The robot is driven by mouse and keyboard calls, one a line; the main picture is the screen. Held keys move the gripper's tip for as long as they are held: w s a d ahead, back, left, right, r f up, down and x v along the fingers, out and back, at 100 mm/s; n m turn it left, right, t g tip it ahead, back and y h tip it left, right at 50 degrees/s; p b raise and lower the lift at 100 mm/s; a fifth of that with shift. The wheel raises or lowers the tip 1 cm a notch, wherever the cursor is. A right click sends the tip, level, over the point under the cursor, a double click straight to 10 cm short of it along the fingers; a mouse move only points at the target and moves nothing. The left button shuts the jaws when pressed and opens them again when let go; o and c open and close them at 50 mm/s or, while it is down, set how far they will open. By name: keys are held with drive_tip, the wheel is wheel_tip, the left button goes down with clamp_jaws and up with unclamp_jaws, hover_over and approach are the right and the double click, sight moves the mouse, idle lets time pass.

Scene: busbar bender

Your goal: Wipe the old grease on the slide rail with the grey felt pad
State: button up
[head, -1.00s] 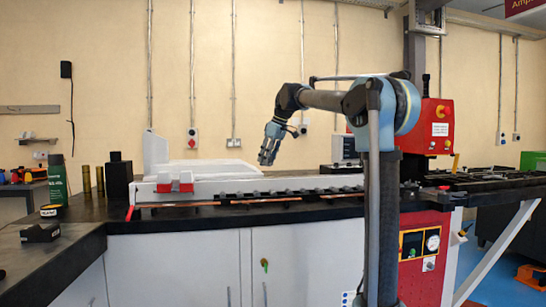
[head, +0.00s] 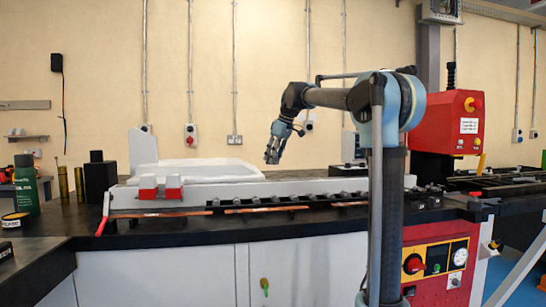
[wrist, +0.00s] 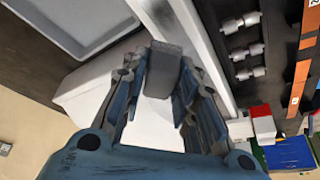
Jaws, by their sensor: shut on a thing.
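My gripper (head: 272,157) hangs above the bench, fingers pointing down, over the far side of the long light grey rail (head: 285,188), which looks like the slide rail. In the wrist view my gripper (wrist: 162,84) is shut on a grey block, the felt pad (wrist: 164,68), which sits between the fingertips. The light grey rail (wrist: 201,38) runs just beyond the pad in the wrist view. The pad looks clear of it. I cannot make out the old grease in either view.
A red-and-white clamp block (head: 160,187) sits at the rail's left end, with a white tray (head: 205,171) behind. Dark rollers (head: 300,198) line the rail's front. A green can (head: 25,184) and a black block (head: 98,178) stand left. The red machine (head: 447,125) stands right.

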drive_tip(key=shift+s+a+f, duration=0.1)
drive_tip(key=shift+f, duration=1.45)
drive_tip(key=shift+s+a+f, duration=0.1)
drive_tip(key=shift+f, duration=1.4)
drive_tip(key=shift+d+f, duration=0.15)
drive_tip(key=shift+f, duration=0.15)
drive_tip(key=shift+c, duration=0.4)
drive_tip(key=shift+w+d+f, duration=0.1)
drive_tip(key=shift+w+d, duration=0.1)
drive_tip(key=shift+d, duration=0.45)
drive_tip(key=shift+w+d+f, duration=0.1)
drive_tip(key=shift+w+d, duration=0.1)
drive_tip(key=shift+d, duration=0.4)
drive_tip(key=shift+w+d, duration=0.2)
drive_tip(key=shift+d, duration=0.45)
drive_tip(key=shift+a, duration=0.2)
drive_tip(key=a, duration=0.1)
drive_tip(key=s+a, duration=0.1)
drive_tip(key=a, duration=0.1)
drive_tip(key=shift+a, duration=0.2)
drive_tip(key=shift+a+r, duration=0.15)
drive_tip(key=shift+a, duration=0.15)
drive_tip(key=shift+d+r, duration=0.2)
drive_tip(key=shift+r, duration=3.7)
